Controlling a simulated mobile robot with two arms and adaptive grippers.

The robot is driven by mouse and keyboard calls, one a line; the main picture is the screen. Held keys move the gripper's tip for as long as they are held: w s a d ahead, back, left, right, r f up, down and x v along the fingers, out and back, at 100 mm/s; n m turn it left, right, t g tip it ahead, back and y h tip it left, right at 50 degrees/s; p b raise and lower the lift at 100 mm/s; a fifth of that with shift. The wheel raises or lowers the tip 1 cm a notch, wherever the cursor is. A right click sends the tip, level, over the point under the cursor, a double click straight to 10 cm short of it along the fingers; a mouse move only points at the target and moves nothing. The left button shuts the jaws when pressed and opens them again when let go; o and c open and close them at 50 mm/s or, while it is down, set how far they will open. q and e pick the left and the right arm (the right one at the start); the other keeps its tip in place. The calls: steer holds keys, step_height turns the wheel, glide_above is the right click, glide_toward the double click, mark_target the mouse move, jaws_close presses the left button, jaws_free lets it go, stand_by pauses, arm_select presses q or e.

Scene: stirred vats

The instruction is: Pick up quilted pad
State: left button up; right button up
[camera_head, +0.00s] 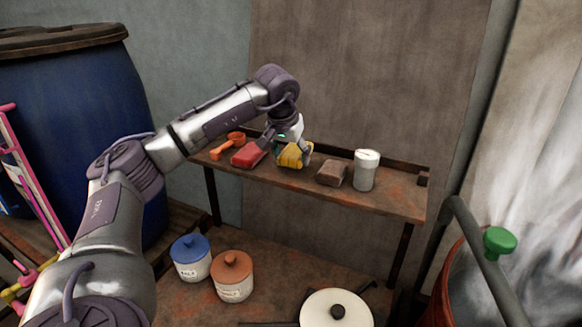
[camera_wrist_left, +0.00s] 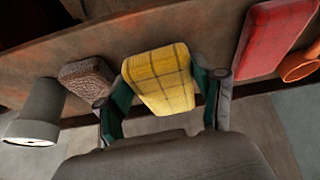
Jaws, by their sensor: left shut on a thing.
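The quilted pad (camera_head: 291,157) is a yellow block with a grid of dark lines, at the upper shelf in the head view. It also shows in the left wrist view (camera_wrist_left: 160,78), between the two green-lined fingers. My left gripper (camera_head: 290,150) is shut on it, with one finger at each side. In the head view the hand hides part of the pad, and I cannot tell whether it touches the shelf. My right gripper is not in view.
On the shelf (camera_head: 395,202), a red block (camera_head: 248,155) and orange scoop (camera_head: 229,143) lie left of the pad. A brown block (camera_head: 332,173) and white shaker (camera_head: 365,170) stand right. Lidded jars (camera_head: 192,258) stand below. A blue barrel (camera_head: 85,110) is left.

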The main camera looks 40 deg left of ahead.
arm_select(q)
steer(key=w+d+r+b, duration=0.1)
steer(key=w+d+r, duration=0.6)
steer(key=w, duration=0.2)
steer(key=shift+w+r, duration=0.2)
steer(key=shift+r, duration=0.15)
steer(key=o, duration=0.5)
steer(key=c, duration=0.3)
